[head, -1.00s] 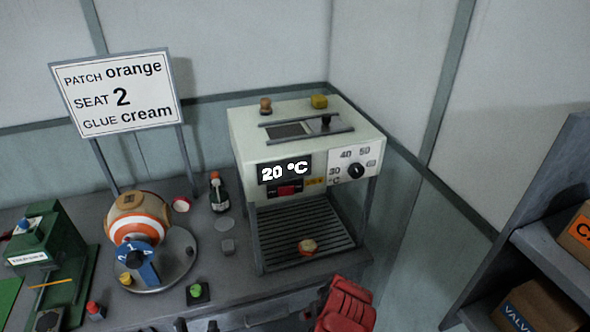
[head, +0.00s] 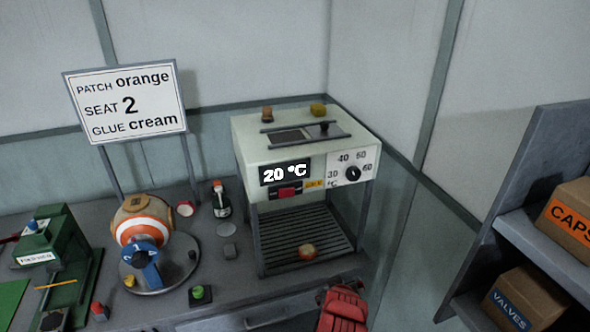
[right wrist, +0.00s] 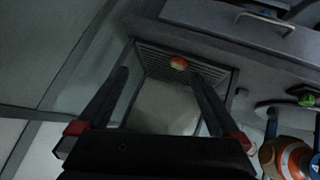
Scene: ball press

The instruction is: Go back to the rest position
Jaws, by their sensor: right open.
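My right gripper (right wrist: 160,76) is open and empty in the right wrist view, its dark fingers spread wide. In that view the white heater box lies beyond them. A red part of my right arm (head: 343,308) shows at the bottom of the head view, in front of the heater and apart from it. My left gripper is not in view. The white heater (head: 290,150) reads 20 °C. A small orange and cream piece (head: 307,251) lies on its slatted rack (head: 285,240). An orange and white ball (head: 146,218) sits on a round grey base (head: 180,268).
A green press (head: 55,250) is at the left, with a dark bottle (head: 221,203) and a green button (head: 198,292) near the ball. A shelf (head: 520,235) with cardboard boxes is at the right. The floor between bench and shelf looks clear.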

